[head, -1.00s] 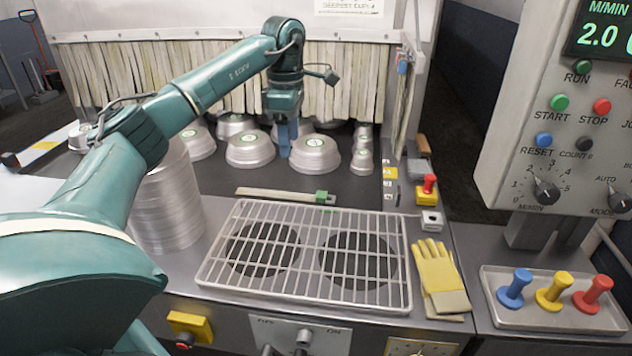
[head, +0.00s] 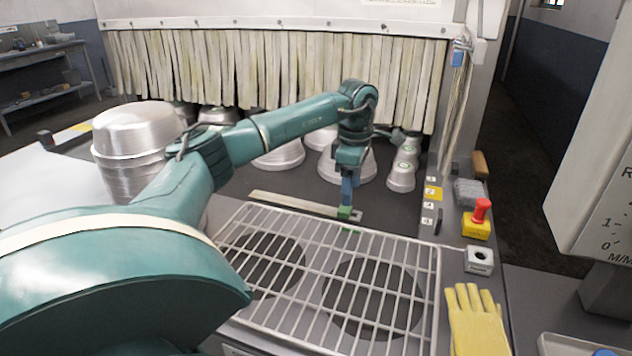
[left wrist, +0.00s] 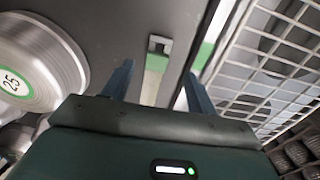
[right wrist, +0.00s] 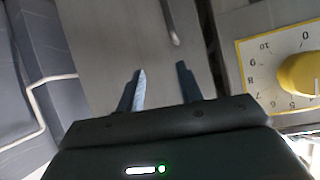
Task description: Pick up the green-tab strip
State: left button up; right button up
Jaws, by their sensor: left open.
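The green-tab strip (head: 295,202) is a long, flat pale strip lying on the dark deck just behind the wire rack, with its green tab (head: 345,212) at the right end. My left gripper (head: 347,196) points down right at the tab. In the left wrist view the strip's tabbed end (left wrist: 156,62) shows between the two spread blue fingers of my left gripper (left wrist: 158,70), which are open. I cannot tell how high the fingertips are above the deck. My right gripper (right wrist: 161,70) is open and empty; it shows only in the right wrist view.
The wire rack (head: 437,270) lies close in front of the strip. A pan stack (head: 130,130) is at left.

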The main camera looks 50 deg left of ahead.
aim_at(351, 209)
pick_arm(q)
notch_tip(351, 209, down, 6)
jog(key=shift+w+r+p, duration=0.15)
jog(key=shift+p, duration=0.15)
jog(key=c, duration=1.1)
